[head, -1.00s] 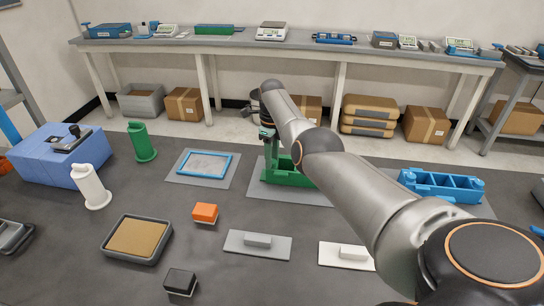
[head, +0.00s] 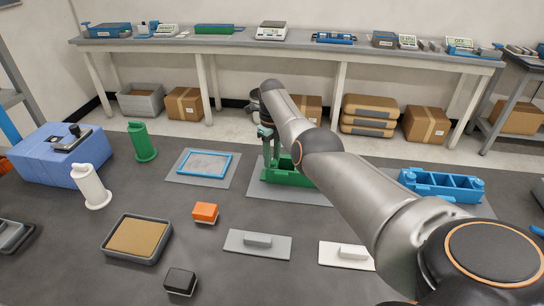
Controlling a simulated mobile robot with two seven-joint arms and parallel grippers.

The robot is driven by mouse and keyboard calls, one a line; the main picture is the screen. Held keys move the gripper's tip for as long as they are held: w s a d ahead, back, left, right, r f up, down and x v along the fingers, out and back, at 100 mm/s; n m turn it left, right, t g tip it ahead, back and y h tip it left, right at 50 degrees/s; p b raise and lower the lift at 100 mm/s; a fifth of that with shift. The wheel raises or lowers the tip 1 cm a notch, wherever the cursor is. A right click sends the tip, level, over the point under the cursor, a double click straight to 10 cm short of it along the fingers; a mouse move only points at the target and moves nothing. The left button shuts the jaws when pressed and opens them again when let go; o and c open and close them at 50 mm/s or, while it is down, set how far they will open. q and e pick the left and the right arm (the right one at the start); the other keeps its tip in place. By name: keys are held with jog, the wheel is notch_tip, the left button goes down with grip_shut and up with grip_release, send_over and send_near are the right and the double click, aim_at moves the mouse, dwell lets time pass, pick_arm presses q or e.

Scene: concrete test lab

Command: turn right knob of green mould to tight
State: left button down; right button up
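The green mould (head: 283,177) stands on a grey mat in the middle of the table. Its right side and right knob are hidden behind my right arm. My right gripper (head: 267,140) points down at the mould's left part, seen beyond the arm's wrist. It is small and partly covered, so whether its fingers are open or shut does not show. My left gripper is not in view.
A blue mould (head: 441,185) lies to the right, past my arm. A blue frame (head: 204,164) lies on a mat to the left. Nearer are an orange block (head: 205,213), a sand tray (head: 137,239), a grey float (head: 257,243) and a white float (head: 345,256).

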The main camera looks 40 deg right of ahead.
aim_at(272, 161)
jog(key=o, duration=0.5)
jog(key=shift+c, duration=0.2)
notch_tip(272, 161, up, 13)
jog(key=shift+f, duration=0.2)
dwell(0.5)
